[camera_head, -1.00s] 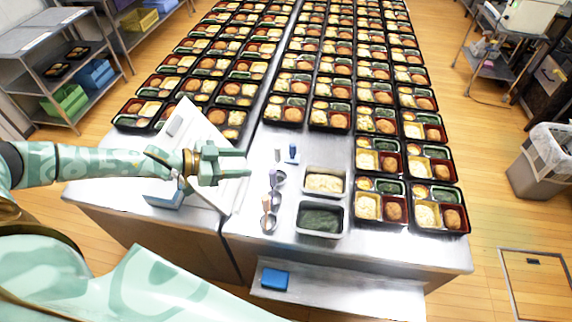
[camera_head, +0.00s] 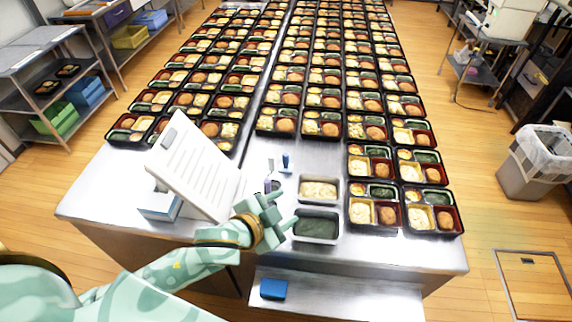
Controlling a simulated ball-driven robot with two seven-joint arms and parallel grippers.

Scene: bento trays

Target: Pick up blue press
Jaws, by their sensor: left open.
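A small upright blue press (camera_head: 287,161) stands on the steel table, just behind the two metal food pans. My left gripper (camera_head: 284,208) is open and empty, in front of the press and apart from it. Its fingers point away from me and to the right, beside the left edge of the pan with dark green food (camera_head: 316,238). The gripper hides most of the scoops left of the pans; a purple handle (camera_head: 268,186) still shows. My right gripper is out of view.
A pan of yellowish food (camera_head: 319,177) stands right of the press. A tilted white rack (camera_head: 190,165) is at the left, beside a blue-and-white box (camera_head: 160,205). Rows of filled bento trays (camera_head: 376,242) cover the back and right. A blue block (camera_head: 273,298) lies on the lower front shelf.

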